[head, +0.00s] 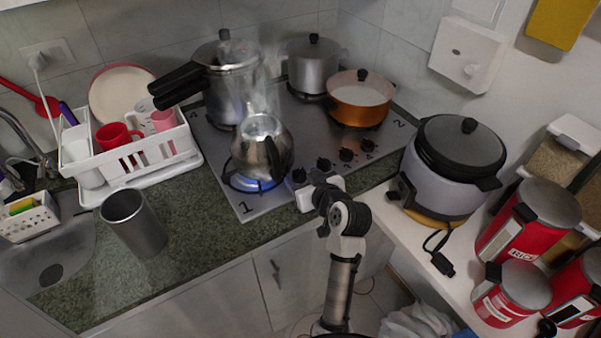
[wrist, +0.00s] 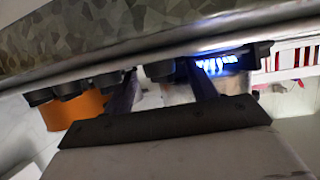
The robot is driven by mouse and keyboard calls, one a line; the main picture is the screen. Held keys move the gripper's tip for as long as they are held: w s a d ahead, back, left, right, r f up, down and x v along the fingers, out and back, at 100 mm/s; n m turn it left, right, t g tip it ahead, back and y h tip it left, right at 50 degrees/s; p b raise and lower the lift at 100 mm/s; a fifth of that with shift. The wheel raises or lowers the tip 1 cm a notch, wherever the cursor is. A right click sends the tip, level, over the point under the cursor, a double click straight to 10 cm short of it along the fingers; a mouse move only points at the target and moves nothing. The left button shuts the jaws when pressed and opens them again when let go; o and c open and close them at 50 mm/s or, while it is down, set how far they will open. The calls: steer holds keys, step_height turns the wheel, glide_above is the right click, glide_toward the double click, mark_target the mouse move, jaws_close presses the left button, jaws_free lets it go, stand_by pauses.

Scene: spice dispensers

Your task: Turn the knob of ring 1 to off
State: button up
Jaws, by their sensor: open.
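Ring 1 is the front-left burner, by the printed "1" (head: 246,208). A blue flame (head: 256,185) burns there under a steel kettle (head: 262,150). Several black knobs line the stove's front right; the leftmost knob (head: 299,175) is nearest ring 1. My gripper (head: 318,179) is at the stove's front edge, close to the knobs; its fingertips are hard to make out there. In the wrist view my gripper (wrist: 159,72) is open, with the knob nearest the flame (wrist: 160,70) showing between its two dark fingers. I cannot tell whether they touch it.
A pressure cooker (head: 230,85), a grey pot (head: 313,68) and an orange pot (head: 360,98) stand on the other rings. A dish rack (head: 130,160) is at left. A rice cooker (head: 450,165) stands on the right counter. A steel cup (head: 134,224) is at front left.

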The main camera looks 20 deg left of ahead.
stand_by(0.3)
steer(key=c, duration=1)
steer(key=shift+w+y+b, duration=0.1)
steer(key=shift+y+b, duration=0.2)
steer(key=shift+b, duration=0.05)
steer(key=n+g+b, duration=0.1)
steer(key=n+g+y+b, duration=0.2)
steer(key=shift+w+d+f+n+g, duration=0.1)
steer(key=shift+w+d+n+g, duration=0.15)
steer(key=shift+w+n+g, duration=0.15)
steer(key=shift+w+n+g+y+b, duration=0.2)
steer(key=shift+n+g+y+b, duration=0.1)
steer(key=shift+n+g+b, duration=0.9)
steer(key=shift+w+n+g+y+b, duration=0.25)
steer(key=shift+n+g+b, duration=0.45)
steer(key=shift+n+g, duration=0.5)
steer(key=shift+g, duration=0.4)
